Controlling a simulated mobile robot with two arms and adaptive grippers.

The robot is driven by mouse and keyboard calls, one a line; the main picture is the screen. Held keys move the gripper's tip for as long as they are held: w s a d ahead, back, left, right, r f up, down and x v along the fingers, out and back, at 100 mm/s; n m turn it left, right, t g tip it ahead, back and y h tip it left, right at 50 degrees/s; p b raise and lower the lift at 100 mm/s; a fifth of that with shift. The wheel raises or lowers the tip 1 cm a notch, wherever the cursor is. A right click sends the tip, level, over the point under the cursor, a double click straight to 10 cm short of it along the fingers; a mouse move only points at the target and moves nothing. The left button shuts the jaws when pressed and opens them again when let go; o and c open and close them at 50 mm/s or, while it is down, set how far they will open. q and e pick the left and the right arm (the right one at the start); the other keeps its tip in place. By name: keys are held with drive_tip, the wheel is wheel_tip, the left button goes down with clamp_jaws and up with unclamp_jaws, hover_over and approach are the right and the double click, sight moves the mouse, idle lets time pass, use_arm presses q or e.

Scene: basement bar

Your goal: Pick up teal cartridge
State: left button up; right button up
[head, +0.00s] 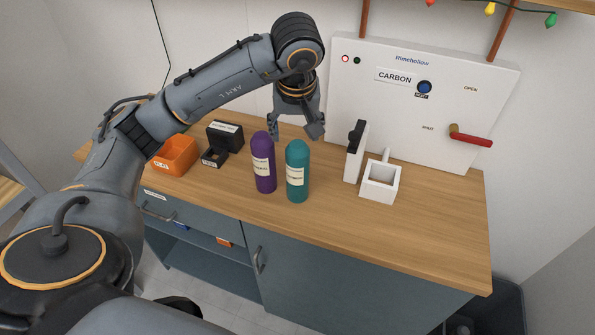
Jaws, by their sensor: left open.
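The teal cartridge (297,184) stands upright on the wooden countertop (420,229), with a pale label around its middle. A purple cartridge (263,170) with a similar label stands upright close to its left. My left gripper (295,135) is open, points down, and is above and behind the two cartridges. Its fingers appear apart from the teal cartridge, and nothing shows between them. My right gripper is not in view.
A white square holder (381,190) and a white upright bracket with a black top (354,152) stand to the right. An orange bin (175,156) and a black box (225,137) stand at left. A white panel (445,85) with a red-handled lever (471,137) stands behind. The counter's right end is clear.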

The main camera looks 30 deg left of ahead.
sight(296, 147)
use_arm(q)
drive_tip(key=p+x, duration=0.1)
drive_tip(key=x, duration=0.6)
drive_tip(key=shift+w+f+p, duration=0.15)
drive_tip(key=shift+f+p, duration=0.35)
drive_tip(key=shift+p, duration=0.1)
drive_tip(key=p+x, duration=0.1)
drive_tip(key=x, duration=0.2)
drive_tip(key=shift+w+f+p, duration=0.25)
drive_tip(key=shift+f+p, duration=0.05)
drive_tip(key=shift+p, duration=0.1)
drive_tip(key=shift+w+a+f, duration=0.1)
drive_tip(key=shift+f, duration=0.25)
drive_tip(key=shift+c, duration=0.2)
drive_tip(key=c, duration=1.1)
